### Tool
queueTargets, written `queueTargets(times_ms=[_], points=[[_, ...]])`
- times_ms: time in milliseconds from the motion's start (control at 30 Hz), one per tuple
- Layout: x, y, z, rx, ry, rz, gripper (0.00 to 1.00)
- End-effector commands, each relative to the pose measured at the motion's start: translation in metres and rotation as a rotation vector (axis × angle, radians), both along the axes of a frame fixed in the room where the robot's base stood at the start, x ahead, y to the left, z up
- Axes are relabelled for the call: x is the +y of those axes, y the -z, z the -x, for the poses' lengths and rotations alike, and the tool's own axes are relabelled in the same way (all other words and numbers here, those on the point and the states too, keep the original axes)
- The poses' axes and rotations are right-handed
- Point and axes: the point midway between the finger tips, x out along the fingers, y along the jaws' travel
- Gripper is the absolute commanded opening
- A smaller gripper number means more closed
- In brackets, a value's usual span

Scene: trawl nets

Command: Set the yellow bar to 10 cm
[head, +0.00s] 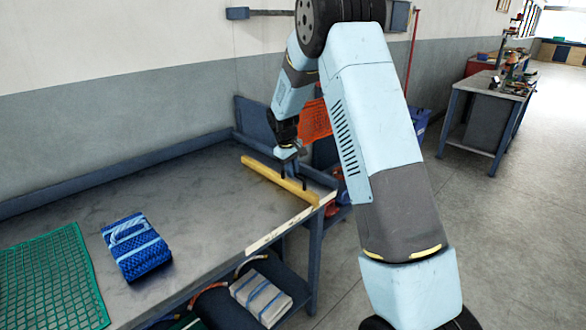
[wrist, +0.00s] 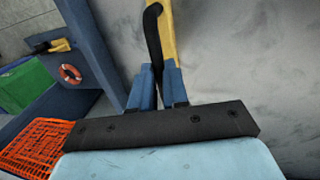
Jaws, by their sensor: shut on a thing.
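The yellow bar (head: 265,172) lies across the table near its right end in the head view, and its far end points toward the wall. Part of the yellow bar (wrist: 168,35) shows at the top of the wrist view. A black curved handle (wrist: 153,35) runs beside it and down between my fingers. My gripper (wrist: 158,75) is shut on this handle. In the head view my gripper (head: 290,160) is at the bar, over its middle. A pale strip (head: 285,223) runs along the table's right edge, by the bar's near end; its markings are too small to read.
The grey table (head: 190,205) has a raised blue back edge. A blue folded net bundle (head: 136,247) and a green net (head: 50,280) lie on its left part. Orange netting (head: 314,120) hangs behind the arm. A pale bundle (head: 260,296) sits on a lower shelf.

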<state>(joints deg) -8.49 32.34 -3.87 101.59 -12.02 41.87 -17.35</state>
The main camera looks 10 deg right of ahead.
Motion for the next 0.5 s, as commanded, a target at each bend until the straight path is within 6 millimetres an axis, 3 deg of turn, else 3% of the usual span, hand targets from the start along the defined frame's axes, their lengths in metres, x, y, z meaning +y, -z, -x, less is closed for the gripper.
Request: queueTargets(times_ms=[200,233,500], points=[[-0.0005,-0.0004,-0.0008,-0.002,0.001,0.0,0.0],[-0.0006,-0.0004,-0.0008,-0.002,0.001,0.0,0.17],[-0.0011,-0.0003,-0.0008,-0.002,0.001,0.0,0.4]])
